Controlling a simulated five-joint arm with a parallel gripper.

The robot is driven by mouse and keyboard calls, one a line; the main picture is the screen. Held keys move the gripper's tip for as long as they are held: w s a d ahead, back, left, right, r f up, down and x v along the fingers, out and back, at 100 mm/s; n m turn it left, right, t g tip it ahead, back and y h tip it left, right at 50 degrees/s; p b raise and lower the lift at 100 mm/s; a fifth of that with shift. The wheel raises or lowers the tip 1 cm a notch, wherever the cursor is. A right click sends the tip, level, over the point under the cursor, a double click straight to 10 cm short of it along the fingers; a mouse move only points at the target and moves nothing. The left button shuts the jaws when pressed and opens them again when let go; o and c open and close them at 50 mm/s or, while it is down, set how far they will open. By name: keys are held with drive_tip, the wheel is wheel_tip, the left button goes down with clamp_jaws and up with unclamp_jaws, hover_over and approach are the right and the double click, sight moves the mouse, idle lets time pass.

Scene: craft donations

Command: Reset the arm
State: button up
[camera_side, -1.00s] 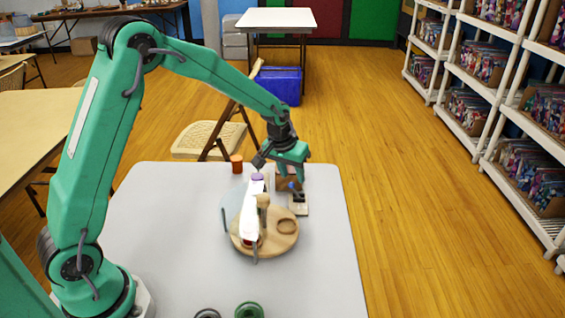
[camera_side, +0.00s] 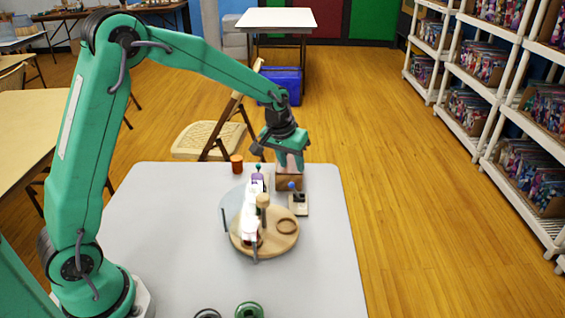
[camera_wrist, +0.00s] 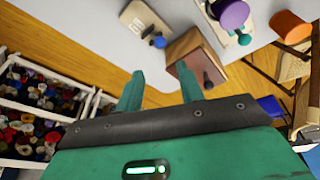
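My gripper (camera_side: 290,165) hangs over the far edge of the grey-white table (camera_side: 150,235), pointing down. In the wrist view its two green fingers (camera_wrist: 158,90) are spread apart with nothing held between them. A brown wooden block (camera_side: 289,182) stands just below the gripper in the side view. In the wrist view the block (camera_wrist: 183,45), with a dark knob on its side, lies beyond the fingertips. The fingers partly overlap the block in the side view, and I cannot tell how large the gap is.
A round wooden board (camera_side: 280,243) carries a ring, a post and white pieces. A beige plate (camera_side: 300,207) lies beside it, and an orange cup (camera_side: 237,163) stands at the back edge. A folding chair (camera_side: 200,140) is behind the table. Shelves (camera_side: 485,90) line the right; open floor lies between.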

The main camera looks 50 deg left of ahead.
drive_tip(key=s+r+m+t, duration=0.1)
drive_tip(key=s+r, duration=1.1)
drive_tip(key=s, duration=0.2)
drive_tip(key=s+r+m+t, duration=0.1)
drive_tip(key=s, duration=1.4)
drive_tip(key=shift+s+d+m, duration=0.15)
drive_tip(key=shift+d+m, duration=0.25)
